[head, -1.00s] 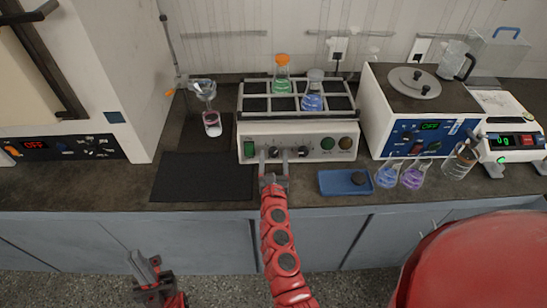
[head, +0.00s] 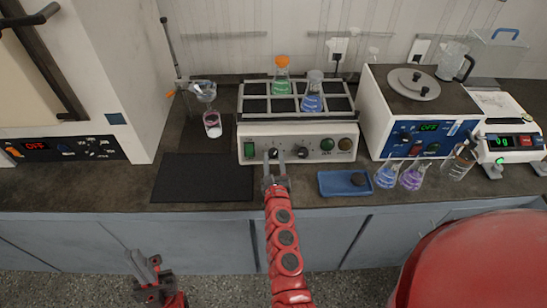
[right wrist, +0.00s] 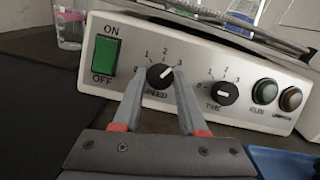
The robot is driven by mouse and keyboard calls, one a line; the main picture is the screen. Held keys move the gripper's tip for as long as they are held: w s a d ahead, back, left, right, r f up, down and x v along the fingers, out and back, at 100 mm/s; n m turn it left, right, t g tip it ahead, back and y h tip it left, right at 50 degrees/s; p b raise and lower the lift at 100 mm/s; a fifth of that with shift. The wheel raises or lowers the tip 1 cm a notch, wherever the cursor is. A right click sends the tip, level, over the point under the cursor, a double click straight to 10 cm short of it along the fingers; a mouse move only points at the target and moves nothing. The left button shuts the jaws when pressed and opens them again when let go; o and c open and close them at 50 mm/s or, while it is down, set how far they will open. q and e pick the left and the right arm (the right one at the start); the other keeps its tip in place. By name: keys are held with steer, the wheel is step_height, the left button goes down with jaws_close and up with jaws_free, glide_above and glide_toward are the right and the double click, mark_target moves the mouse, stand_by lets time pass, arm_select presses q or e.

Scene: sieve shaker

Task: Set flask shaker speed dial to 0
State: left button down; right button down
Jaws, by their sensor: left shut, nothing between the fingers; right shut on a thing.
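The flask shaker (head: 297,142) stands on the bench, with flasks on its rack. Its black speed dial (right wrist: 158,76) is on the front panel, right of the green on/off switch (right wrist: 106,55). The dial's white mark points up and to the right, about toward the 3. My right gripper (head: 272,158) is at the panel, its two fingers shut on the sides of the speed dial; they also show in the right wrist view (right wrist: 159,78). My left gripper (head: 143,268) is shut and empty, low over the floor in front of the cabinets.
The time dial (right wrist: 224,93) and two round buttons are right of the speed dial. A blue tray (head: 333,184) lies front right of the shaker. A black mat (head: 203,178) lies at left. Flasks stand at right near a hot bath (head: 407,115).

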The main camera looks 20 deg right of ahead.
steer(key=n+y+p, duration=0.1)
steer(key=n, duration=0.1)
steer(key=n+y+p, duration=0.1)
steer(key=n, duration=0.2)
steer(key=n+y+p, duration=0.1)
steer(key=n, duration=0.1)
steer(key=shift+d+r+n, duration=0.25)
steer(key=shift+n, duration=0.15)
steer(key=n+g+y+p, duration=0.1)
steer(key=n+p, duration=0.1)
steer(key=n, duration=0.1)
steer(key=n+y+p, duration=0.1)
steer(key=n, duration=0.3)
steer(key=shift+g+p, duration=0.4)
steer(key=n+g+p, duration=0.1)
steer(key=n, duration=0.3)
steer(key=shift+d+r+y+p, duration=0.1)
steer(key=shift+r+y+p, duration=0.05)
steer(key=shift+y+p, duration=0.2)
steer(key=n+g+p, duration=0.1)
steer(key=n, duration=0.2)
steer(key=shift+r+n+p, duration=0.15)
steer(key=shift+n+p, duration=0.15)
steer(key=shift+p, duration=0.05)
steer(key=n+g+p, duration=0.1)
steer(key=n, duration=0.1)
steer(key=shift+n, duration=0.3)
steer(key=shift+n+g, duration=0.5)
steer(key=shift+n, duration=0.3)
steer(key=shift+h, duration=0.45)
